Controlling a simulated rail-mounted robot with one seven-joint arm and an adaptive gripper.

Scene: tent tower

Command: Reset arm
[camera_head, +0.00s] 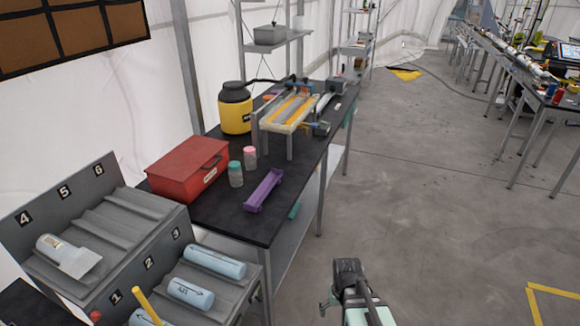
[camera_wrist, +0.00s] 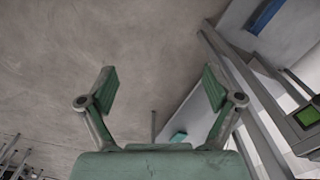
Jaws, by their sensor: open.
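My gripper (camera_wrist: 160,92) is open and empty in the wrist view, its two green-padded fingers spread wide over bare grey floor. In the head view, my arm's end shows at the bottom centre right, over the floor and apart from the black workbench (camera_head: 220,212). The fingers are hard to make out there.
On the bench are a red toolbox (camera_head: 188,169), a yellow canister (camera_head: 235,110), a purple tray (camera_head: 263,190) and two small jars. A numbered grey rack (camera_head: 125,250) at lower left holds several cylinders. The floor (camera_head: 430,200) to the right is clear.

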